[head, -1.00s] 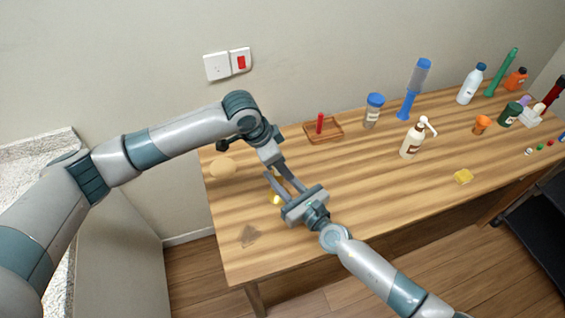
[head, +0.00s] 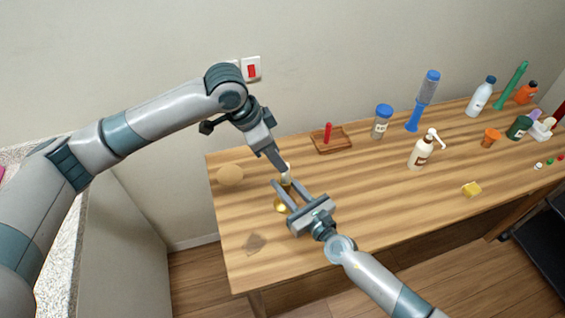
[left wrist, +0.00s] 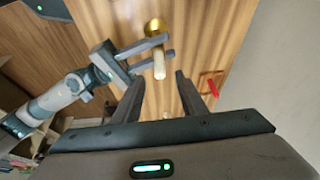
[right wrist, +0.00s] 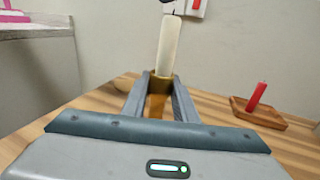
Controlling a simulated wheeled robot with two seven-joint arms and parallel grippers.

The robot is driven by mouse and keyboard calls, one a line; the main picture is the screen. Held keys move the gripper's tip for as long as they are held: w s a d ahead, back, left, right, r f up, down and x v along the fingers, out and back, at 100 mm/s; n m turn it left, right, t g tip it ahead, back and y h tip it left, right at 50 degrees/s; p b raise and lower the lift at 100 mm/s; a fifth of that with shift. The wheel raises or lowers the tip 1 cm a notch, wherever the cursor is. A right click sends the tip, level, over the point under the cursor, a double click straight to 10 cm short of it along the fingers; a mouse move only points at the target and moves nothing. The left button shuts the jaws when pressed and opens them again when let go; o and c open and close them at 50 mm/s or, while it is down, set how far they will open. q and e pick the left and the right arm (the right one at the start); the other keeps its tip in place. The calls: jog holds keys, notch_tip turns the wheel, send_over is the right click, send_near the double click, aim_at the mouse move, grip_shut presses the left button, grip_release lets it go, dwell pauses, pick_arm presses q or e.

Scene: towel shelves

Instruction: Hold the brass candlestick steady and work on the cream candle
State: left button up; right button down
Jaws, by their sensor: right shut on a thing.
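The brass candlestick (head: 281,206) stands on the wooden table, its round base showing beside my right gripper (head: 284,190). My right gripper is shut on its stem, just below the cup (right wrist: 159,76). The cream candle (right wrist: 168,48) rises from the cup, leaning slightly in the right wrist view. It also shows in the left wrist view (left wrist: 159,66), with the candlestick base (left wrist: 155,26) beyond it. My left gripper (left wrist: 159,84) is open, its fingers on either side of the candle's line and apart from it. In the head view the left fingers partly hide the candle.
A red candle (head: 328,131) stands in a wooden tray (head: 346,141) to the right. A round tan object (head: 230,175) lies at the table's left. A pump bottle (head: 420,153), a blue-lidded jar (head: 381,123) and a yellow sponge (head: 472,189) are farther right.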

pick_arm(q)
jog(key=shift+v, duration=1.1)
pick_arm(e)
jog(key=c, duration=1.3)
grip_release()
jog(key=shift+c, duration=0.2)
jog(key=v, duration=1.2)
pick_arm(q)
jog(key=shift+d, duration=0.1)
pick_arm(e)
jog(key=shift+s+f, duration=0.1)
